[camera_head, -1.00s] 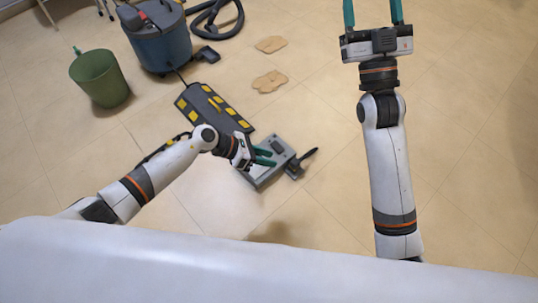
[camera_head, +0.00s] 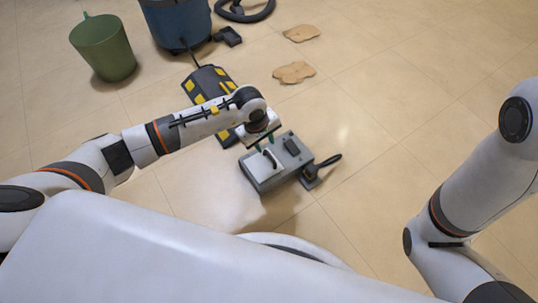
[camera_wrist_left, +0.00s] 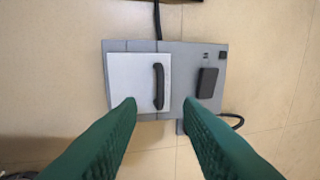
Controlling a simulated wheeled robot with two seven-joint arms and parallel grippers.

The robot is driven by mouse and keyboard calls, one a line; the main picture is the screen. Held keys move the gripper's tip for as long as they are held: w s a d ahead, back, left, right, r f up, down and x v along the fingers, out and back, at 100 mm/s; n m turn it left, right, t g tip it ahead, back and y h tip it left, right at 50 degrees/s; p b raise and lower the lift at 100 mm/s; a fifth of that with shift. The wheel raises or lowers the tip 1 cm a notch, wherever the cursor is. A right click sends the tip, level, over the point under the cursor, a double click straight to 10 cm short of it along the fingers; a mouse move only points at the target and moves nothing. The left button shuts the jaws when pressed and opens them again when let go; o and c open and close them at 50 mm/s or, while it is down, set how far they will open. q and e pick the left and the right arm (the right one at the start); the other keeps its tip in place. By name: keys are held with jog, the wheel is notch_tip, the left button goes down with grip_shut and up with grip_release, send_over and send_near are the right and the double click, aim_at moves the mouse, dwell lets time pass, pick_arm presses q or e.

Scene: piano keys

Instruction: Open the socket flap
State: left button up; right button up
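A grey socket box (camera_head: 265,183) lies on the floor in the head view. Its light square flap (camera_wrist_left: 128,85) is down flat in the left wrist view and carries a dark upright handle (camera_wrist_left: 159,86). My left gripper (camera_head: 264,145) is above the box, fingers pointing down. In the left wrist view its green fingers (camera_wrist_left: 160,104) are apart, one on each side of the lower end of the handle, with nothing held between them. I cannot tell whether they touch the flap. My right gripper is out of view; only its arm shows at the right.
A black and yellow strip (camera_head: 208,88) lies just behind the box. A dark-handled tool (camera_head: 318,171) is beside its right side. A green bin (camera_head: 104,47), a blue vacuum (camera_head: 177,22) and flat brown patches (camera_head: 294,72) are farther back. Floor to the right is clear.

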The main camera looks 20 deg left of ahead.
aim_at(269, 155)
pick_arm(q)
jog(key=f+b, duration=0.1)
jog(key=f, duration=0.1)
jog(key=f+b, duration=0.1)
jog(key=f, duration=0.1)
jog(key=w+d+f+b, duration=0.1)
jog(key=f, duration=0.2)
jog(key=shift+w+f+b, duration=0.1)
jog(key=shift+b, duration=0.2)
grip_shut()
